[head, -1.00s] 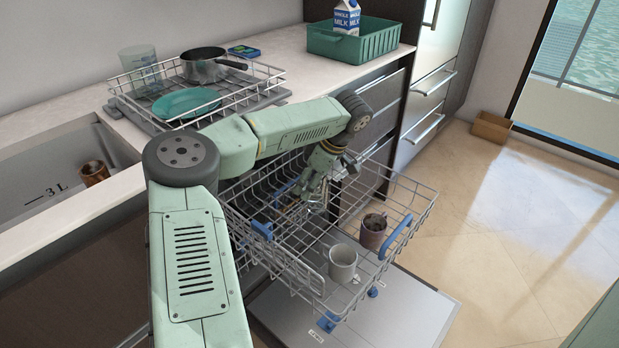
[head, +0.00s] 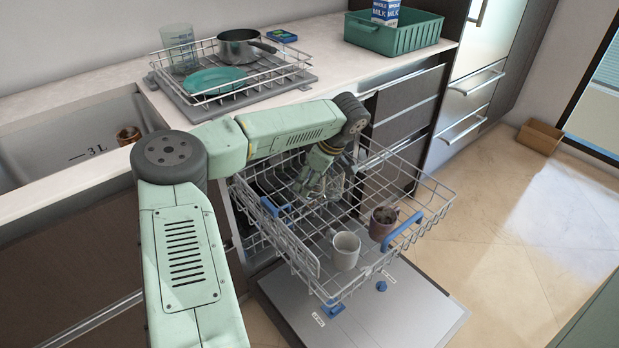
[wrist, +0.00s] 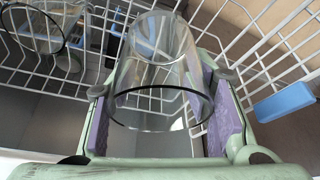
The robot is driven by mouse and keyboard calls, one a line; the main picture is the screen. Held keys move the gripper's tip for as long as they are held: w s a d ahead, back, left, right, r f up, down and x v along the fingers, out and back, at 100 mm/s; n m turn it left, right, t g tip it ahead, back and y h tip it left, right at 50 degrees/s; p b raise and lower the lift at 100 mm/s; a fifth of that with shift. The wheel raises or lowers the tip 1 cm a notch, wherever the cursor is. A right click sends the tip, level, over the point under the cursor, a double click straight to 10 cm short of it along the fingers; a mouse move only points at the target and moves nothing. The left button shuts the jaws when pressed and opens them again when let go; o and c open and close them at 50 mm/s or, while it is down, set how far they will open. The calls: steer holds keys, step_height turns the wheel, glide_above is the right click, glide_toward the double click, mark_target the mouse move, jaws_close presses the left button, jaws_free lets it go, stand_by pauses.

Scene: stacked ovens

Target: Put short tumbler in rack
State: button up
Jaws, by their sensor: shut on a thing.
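A clear glass tumbler (wrist: 160,60) stands between the purple pads of my gripper (wrist: 163,85) in the wrist view, and the gripper is shut on it. In the head view my gripper (head: 316,190) points down into the pulled-out dishwasher rack (head: 290,238), towards its back. The tumbler is partly hidden there by the gripper and wires. The wrist view shows rack wires around and behind the tumbler; I cannot tell whether its base touches them. A second clear glass (wrist: 35,28) is in the rack to the left of the gripper in the wrist view.
A white mug (head: 345,250) and a dark mug (head: 383,222) stand at the rack's front. The open dishwasher door (head: 400,310) lies below. On the counter are a drying rack (head: 290,72) with pot, teal plate and tall glass, and a green crate (head: 400,38).

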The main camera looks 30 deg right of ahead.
mark_target(323, 191)
steer(key=shift+f+b, duration=3.75)
steer(key=shift+f, duration=2.55)
steer(key=o, duration=1.5)
steer(key=shift+o, duration=0.2)
steer(key=shift+r, duration=0.1)
steer(key=v, duration=1.1)
steer(key=shift+s+d+r, duration=0.15)
steer(key=shift+s+r, duration=0.05)
steer(key=shift+r, duration=0.15)
